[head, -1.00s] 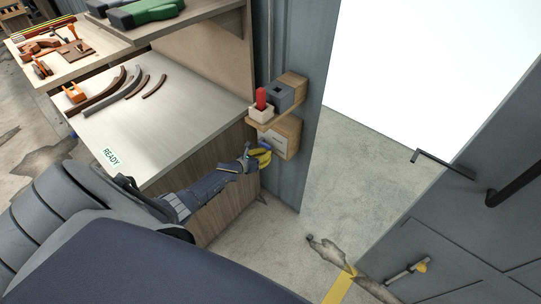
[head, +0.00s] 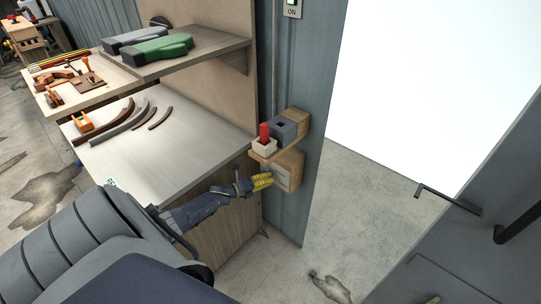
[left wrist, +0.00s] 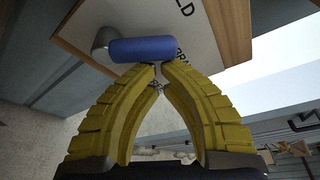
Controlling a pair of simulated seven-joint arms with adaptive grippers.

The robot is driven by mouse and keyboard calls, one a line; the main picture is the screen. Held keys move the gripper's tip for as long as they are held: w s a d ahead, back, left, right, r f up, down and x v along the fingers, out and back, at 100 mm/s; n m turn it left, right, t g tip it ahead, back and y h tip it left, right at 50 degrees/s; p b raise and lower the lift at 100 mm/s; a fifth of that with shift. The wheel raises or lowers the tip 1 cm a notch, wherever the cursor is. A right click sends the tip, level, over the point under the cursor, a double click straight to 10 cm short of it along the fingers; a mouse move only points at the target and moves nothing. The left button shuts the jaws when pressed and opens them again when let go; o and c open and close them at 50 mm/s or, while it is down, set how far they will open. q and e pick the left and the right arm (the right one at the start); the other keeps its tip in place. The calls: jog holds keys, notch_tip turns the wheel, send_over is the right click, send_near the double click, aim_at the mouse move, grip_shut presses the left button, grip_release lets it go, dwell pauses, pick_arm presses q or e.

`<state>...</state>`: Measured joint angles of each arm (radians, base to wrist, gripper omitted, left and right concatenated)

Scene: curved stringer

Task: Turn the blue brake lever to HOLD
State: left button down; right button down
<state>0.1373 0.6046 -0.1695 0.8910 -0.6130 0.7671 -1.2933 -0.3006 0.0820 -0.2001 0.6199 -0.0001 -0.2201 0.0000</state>
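The blue brake lever (left wrist: 143,50) shows in the left wrist view as a rounded bar on a grey pivot, in front of a white plate (left wrist: 215,40) on a wooden block. It points rightward from the pivot there. Letters ending in "LD" show on the plate, and others are partly hidden behind the lever and fingers. My left gripper (left wrist: 159,66) has its yellow fingertips together just below the lever, close to or touching it; nothing is clearly held between them. In the head view the left gripper (head: 266,181) is at the front of the wall-mounted plate (head: 282,178). The right gripper is out of view.
Above the lever's block, a small shelf carries a red piece (head: 264,132) in a pale holder and a grey box (head: 283,130). The workbench (head: 180,140) with curved strips is on the left. A bright doorway and open floor (head: 370,190) are on the right.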

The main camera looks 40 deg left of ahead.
pick_arm(q)
jog(key=shift+a+r, duration=0.6)
jog(key=shift+r, duration=0.2)
jog(key=shift+a+r, duration=0.15)
dwell(0.4)
jog(key=d, duration=0.4)
jog(key=shift+d, duration=0.35)
jog(key=f+v, duration=0.1)
jog(key=v, duration=0.9)
jog(key=shift+a+f, duration=0.35)
jog(key=shift+a, duration=0.05)
